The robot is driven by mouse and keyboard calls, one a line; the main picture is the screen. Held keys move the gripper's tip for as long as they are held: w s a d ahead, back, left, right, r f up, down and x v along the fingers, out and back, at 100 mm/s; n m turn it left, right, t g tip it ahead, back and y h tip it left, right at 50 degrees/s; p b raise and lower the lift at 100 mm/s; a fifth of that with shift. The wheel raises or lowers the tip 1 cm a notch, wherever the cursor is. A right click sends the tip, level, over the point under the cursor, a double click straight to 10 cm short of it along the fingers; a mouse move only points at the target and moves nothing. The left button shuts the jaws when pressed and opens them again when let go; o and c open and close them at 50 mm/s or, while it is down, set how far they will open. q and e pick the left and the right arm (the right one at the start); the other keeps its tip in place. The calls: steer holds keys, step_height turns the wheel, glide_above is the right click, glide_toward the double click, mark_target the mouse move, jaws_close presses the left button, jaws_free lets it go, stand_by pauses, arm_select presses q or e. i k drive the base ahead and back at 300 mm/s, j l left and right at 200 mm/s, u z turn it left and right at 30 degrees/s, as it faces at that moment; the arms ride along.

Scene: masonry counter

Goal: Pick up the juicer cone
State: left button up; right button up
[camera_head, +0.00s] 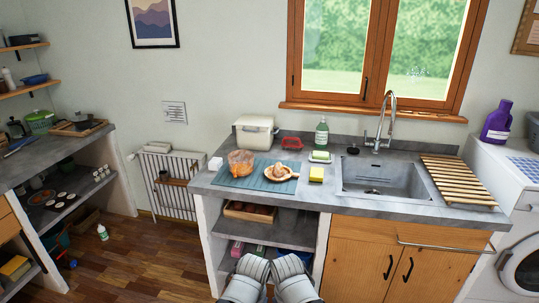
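The juicer cone (281,170) looks like a small brown cone in a shallow, light wooden dish with a short handle pointing right. It rests on a blue-grey mat (234,181) on the grey counter, left of the sink. Two pale grey parts of my arms show at the bottom centre, in front of the counter and well below the cone. I cannot make out fingers on them, so neither gripper is in view. Nothing of mine touches the cone.
A yellow sponge (316,174) lies right of the dish, with a green soap bottle (321,134) and soap dish behind. A cream bin (254,133) and red tray (291,143) stand at the back. The tall tap (383,118) rises behind the sink. The counter's front edge is near my arms.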

mark_target(277, 173)
steer(key=i+l+u, duration=0.1)
steer(key=i+u, duration=0.15)
steer(key=i, duration=0.15)
steer(key=i+l+u, duration=0.5)
steer(key=i, duration=0.25)
steer(key=j, duration=0.1)
